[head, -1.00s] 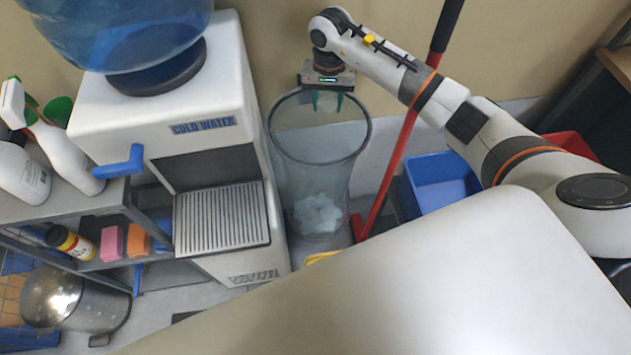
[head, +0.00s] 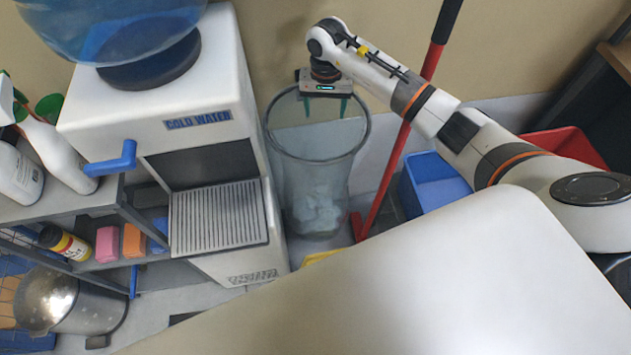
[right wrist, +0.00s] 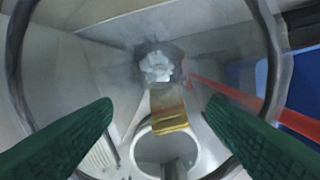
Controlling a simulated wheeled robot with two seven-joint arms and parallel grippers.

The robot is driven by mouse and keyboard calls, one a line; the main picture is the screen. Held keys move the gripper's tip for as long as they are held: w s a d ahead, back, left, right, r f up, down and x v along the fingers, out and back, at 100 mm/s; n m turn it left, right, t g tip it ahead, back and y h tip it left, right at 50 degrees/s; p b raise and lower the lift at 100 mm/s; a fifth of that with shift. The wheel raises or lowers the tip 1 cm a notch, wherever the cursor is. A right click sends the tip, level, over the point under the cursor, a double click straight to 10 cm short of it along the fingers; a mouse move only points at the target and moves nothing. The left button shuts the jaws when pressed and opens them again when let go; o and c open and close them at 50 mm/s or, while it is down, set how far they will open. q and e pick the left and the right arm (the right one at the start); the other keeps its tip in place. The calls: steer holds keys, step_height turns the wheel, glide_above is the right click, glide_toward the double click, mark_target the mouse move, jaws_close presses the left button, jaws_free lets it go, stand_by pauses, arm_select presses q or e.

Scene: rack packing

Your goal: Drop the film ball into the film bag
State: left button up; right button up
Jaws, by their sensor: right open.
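The film bag (head: 300,175) is a tall, see-through, open-topped container with a dark rim, standing beside the water dispenser. The film ball (head: 320,210) is a crumpled pale, whitish-blue lump low inside the bag, seen blurred through its wall. In the right wrist view the ball (right wrist: 157,66) lies well beyond the fingertips, inside the dark rim (right wrist: 275,60). My right gripper (head: 325,106) points down at the bag's mouth, its green fingers apart and nothing between them. My left gripper is not in view.
A white water dispenser (head: 150,115) stands left of the bag. A red pole (head: 395,165) leans just right of it, with blue (head: 435,182) and red (head: 568,146) bins beyond. A low shelf (head: 110,200) with bottles and sponges is at the left.

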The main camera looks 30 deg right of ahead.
step_height(320, 180, up, 12)
steer(key=p, duration=0.6)
steer(key=shift+f, duration=0.1)
stand_by(0.4)
